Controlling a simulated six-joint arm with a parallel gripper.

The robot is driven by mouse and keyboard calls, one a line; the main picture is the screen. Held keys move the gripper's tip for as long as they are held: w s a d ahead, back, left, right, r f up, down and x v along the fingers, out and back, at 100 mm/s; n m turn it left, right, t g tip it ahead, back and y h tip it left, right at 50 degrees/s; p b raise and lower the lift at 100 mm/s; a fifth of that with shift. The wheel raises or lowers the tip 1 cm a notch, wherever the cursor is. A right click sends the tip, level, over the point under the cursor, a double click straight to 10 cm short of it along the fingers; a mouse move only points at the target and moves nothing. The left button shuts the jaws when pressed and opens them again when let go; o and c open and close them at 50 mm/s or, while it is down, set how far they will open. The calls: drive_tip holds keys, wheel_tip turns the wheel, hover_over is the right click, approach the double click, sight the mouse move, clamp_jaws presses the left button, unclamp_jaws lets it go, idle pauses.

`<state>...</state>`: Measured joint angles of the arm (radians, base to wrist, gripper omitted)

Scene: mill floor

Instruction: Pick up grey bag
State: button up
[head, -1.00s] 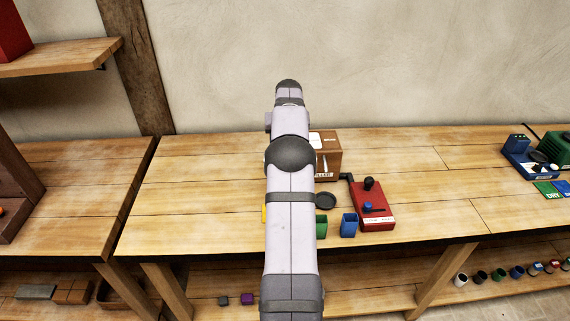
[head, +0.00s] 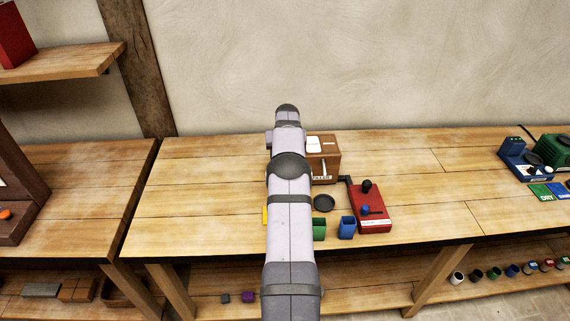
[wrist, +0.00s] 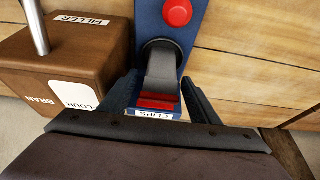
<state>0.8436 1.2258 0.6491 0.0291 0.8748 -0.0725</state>
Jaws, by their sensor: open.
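My gripper (wrist: 159,80) is open, with a dark blue finger on each side of the grey piece and the red block. I cannot tell whether the fingers touch either. In the head view my arm hides the gripper and this unit.
A brown FILLER box (head: 325,164) with a lever stands right of my arm, close to the gripper.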

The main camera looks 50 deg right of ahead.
drive_tip(key=shift+f, duration=0.2)
drive_tip(key=c, duration=1.2)
drive_tip(key=shift+d, duration=0.1)
drive_tip(key=shift+w+r+b, duration=0.1)
drive_tip(key=shift+r+b, duration=0.25)
drive_tip(key=shift+r, duration=0.15)
wheel_tip(320, 180, up, 9)
drive_tip(key=shift+r, duration=0.1)
